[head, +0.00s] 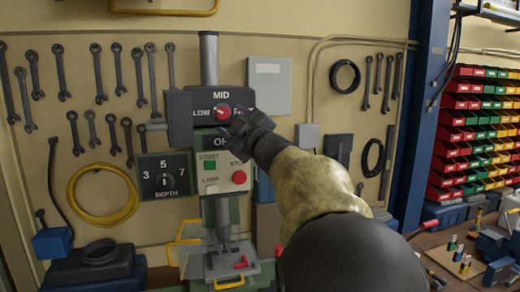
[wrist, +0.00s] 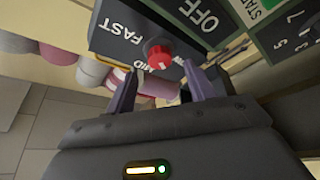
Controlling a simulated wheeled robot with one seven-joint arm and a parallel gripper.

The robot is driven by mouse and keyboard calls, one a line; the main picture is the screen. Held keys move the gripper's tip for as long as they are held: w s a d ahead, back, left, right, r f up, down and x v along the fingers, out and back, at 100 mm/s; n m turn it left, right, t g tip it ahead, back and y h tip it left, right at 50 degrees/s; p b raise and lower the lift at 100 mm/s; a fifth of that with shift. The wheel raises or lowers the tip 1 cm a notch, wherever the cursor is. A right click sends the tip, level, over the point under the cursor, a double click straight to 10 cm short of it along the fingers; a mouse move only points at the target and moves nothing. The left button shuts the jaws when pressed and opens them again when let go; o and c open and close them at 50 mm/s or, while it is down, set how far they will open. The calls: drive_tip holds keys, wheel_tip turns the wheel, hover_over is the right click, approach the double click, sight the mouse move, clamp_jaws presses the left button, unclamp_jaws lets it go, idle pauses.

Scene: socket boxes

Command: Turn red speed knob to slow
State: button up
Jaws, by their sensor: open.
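The red speed knob (head: 222,111) sits on the dark head panel (head: 178,110) of the drill press. MID is printed above it, LOW is readable at its left, and FAST at its right is partly covered by my gripper. The knob also shows in the wrist view (wrist: 158,56), between and just beyond my fingertips. My gripper (head: 231,122) is open, with one finger on each side of the knob's line. I cannot tell whether either finger touches it. The knob's pointer direction is too small to read surely.
Below are an OFF label, a green START button (head: 210,165), a red STOP button (head: 239,177) and a DEPTH dial (head: 166,181). A blue post (head: 420,100) stands to the right. Wrenches and a yellow coil (head: 103,216) hang on the wall.

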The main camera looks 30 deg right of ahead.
drive_tip(key=b+v, duration=0.4)
drive_tip(key=v, duration=0.9)
drive_tip(key=shift+s, duration=0.25)
drive_tip(key=w+a+f+m+g+h, duration=0.1)
drive_tip(key=w+a+f+m+g, duration=0.15)
drive_tip(key=f, duration=0.55)
drive_tip(key=w+a+f+m+g+h, duration=0.1)
drive_tip(key=w+f+m+g, duration=0.15)
drive_tip(key=f, duration=0.65)
drive_tip(key=w+a+f+m+g+h, duration=0.1)
drive_tip(key=f+m+g, duration=0.15)
drive_tip(key=f, duration=0.55)
drive_tip(key=s+a+f+m+g+y, duration=0.1)
drive_tip(key=s+a+f+g, duration=0.2)
drive_tip(key=f, duration=0.4)
drive_tip(key=s+a+f+m+g, duration=0.1)
drive_tip(key=s+a+f+g, duration=0.3)
drive_tip(key=s+a+f, duration=0.2)
drive_tip(key=s+a+f+m+g+y, duration=0.1)
drive_tip(key=s+a+f+g, duration=0.3)
drive_tip(key=f, duration=0.6)
drive_tip(key=s, duration=0.2)
drive_tip(key=shift+s+a+f+y, duration=0.2)
drive_tip(key=shift+s+f+y, duration=0.05)
drive_tip(key=shift+y, duration=0.05)
